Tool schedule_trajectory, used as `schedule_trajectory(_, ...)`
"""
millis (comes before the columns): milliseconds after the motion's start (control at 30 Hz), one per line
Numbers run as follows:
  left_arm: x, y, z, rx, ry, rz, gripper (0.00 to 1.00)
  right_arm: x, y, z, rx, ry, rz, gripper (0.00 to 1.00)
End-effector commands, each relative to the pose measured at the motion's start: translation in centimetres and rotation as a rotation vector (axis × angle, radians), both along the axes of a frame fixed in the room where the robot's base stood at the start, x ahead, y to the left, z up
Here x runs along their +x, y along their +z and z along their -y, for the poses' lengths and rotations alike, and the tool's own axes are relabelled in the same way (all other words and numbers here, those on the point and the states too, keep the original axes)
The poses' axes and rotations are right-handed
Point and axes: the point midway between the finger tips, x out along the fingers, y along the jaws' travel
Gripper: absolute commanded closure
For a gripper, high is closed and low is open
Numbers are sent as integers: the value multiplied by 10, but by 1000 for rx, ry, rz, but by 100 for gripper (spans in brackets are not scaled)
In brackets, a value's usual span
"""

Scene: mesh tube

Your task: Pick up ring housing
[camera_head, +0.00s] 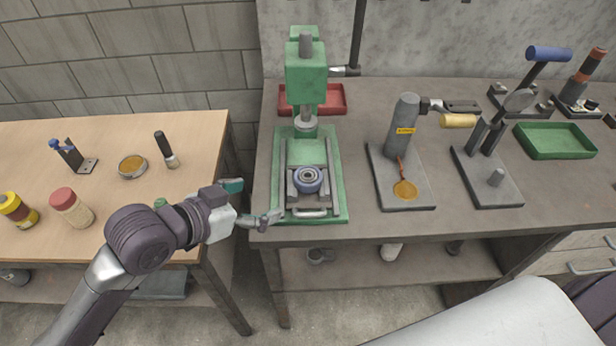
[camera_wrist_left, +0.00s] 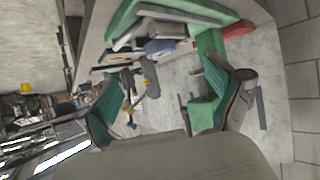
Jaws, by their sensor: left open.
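A blue-grey ring (camera_head: 308,179) with a dark centre, which looks like the ring housing, sits in the fixture on the base of the green press (camera_head: 305,80). In the left wrist view a bluish part (camera_wrist_left: 160,47), probably the same ring, shows beyond my fingers on the green base. My left gripper (camera_head: 254,203) is open and empty at the bench's front left corner, left of the press base and apart from the ring. Its two green-padded fingers show spread in the left wrist view (camera_wrist_left: 163,90). My right gripper is not in view.
A wooden table (camera_head: 110,210) at left holds jars, a small round mesh-filled ring (camera_head: 132,167) and hand tools. A gap separates it from the grey bench (camera_head: 350,232). A red tray (camera_head: 338,98) stands behind the press; a lever tool stand (camera_head: 418,200) stands to its right.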

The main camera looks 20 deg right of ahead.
Motion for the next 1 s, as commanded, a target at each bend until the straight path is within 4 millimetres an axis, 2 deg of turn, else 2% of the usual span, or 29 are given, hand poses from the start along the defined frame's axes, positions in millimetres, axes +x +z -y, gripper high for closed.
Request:
schedule_trajectory(133,7,4,9,-6,-25,11,8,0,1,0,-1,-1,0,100)
schedule_trajectory(500,35,-26,61,-7,-26,10,8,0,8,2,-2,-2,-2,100)
schedule_trajectory(767,44,-33,77,-6,-25,11,8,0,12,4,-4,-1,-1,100)
schedule_trajectory(1000,59,-44,107,-6,-25,10,8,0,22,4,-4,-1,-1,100)
